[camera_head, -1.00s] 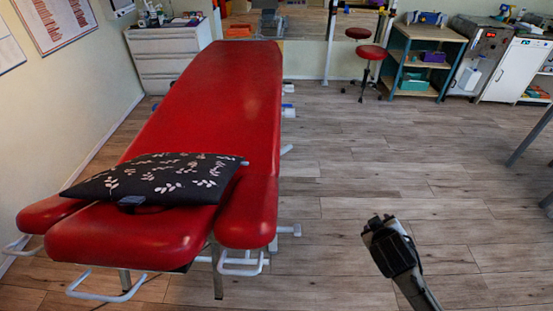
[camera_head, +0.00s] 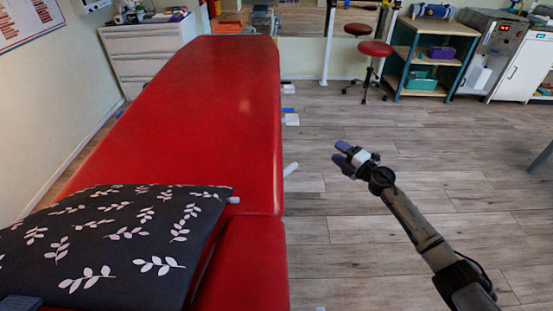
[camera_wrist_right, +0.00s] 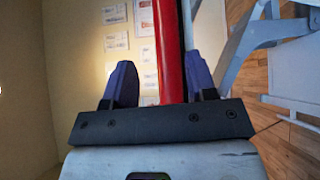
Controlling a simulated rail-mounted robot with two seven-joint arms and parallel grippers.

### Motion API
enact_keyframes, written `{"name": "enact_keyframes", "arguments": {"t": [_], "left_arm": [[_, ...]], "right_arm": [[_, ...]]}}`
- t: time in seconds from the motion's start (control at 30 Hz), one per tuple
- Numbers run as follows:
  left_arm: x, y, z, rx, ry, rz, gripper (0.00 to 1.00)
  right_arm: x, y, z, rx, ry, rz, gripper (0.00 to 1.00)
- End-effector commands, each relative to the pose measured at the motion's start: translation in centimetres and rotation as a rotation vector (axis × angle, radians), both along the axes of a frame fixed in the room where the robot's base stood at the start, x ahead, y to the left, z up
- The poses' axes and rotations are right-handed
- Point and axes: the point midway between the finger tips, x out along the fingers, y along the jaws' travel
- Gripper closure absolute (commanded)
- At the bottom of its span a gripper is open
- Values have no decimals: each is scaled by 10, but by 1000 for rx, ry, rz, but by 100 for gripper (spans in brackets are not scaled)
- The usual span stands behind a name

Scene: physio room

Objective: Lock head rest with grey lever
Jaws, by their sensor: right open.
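The red treatment table (camera_head: 205,110) fills the left of the head view. A short pale grey lever (camera_head: 291,169) sticks out from its right side, near the seam before the front red section (camera_head: 248,265). The head rest is mostly out of frame or behind the pillow. My right gripper (camera_head: 352,158) is open and empty, to the right of the lever and apart from it. In the right wrist view, the red table edge (camera_wrist_right: 168,50) appears between the spread fingers of this gripper (camera_wrist_right: 162,82). My left gripper is not in view.
A black pillow with white leaves (camera_head: 115,240) lies on the table's near end. A red stool (camera_head: 375,48) and a shelf unit (camera_head: 425,55) stand at the back right. White drawers (camera_head: 145,60) stand at the back left.

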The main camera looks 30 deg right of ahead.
Motion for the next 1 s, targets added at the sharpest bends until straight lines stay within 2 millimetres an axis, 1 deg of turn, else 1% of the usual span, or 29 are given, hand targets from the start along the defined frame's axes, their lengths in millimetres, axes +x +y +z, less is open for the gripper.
{"name": "enact_keyframes", "arguments": {"t": [0.03, 0.1, 0.2, 0.3, 0.4, 0.5, 0.67, 1.0], "left_arm": [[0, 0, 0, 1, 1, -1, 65], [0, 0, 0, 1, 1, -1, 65], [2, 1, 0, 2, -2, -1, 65], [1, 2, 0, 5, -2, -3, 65], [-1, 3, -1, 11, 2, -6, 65], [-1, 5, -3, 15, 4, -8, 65], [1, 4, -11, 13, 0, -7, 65], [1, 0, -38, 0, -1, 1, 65]], "right_arm": [[-2, 10, -9, -16, 40, 74, 48], [-6, 25, -19, -32, 90, 178, 48], [-14, 45, -28, -41, 150, 304, 48], [-21, 58, -35, -32, 194, 396, 48], [-27, 66, -37, -14, 221, 454, 48], [-27, 72, -40, 3, 238, 482, 48], [-13, 81, -44, 18, 238, 477, 48], [39, 115, -56, 18, 235, 476, 48]]}}
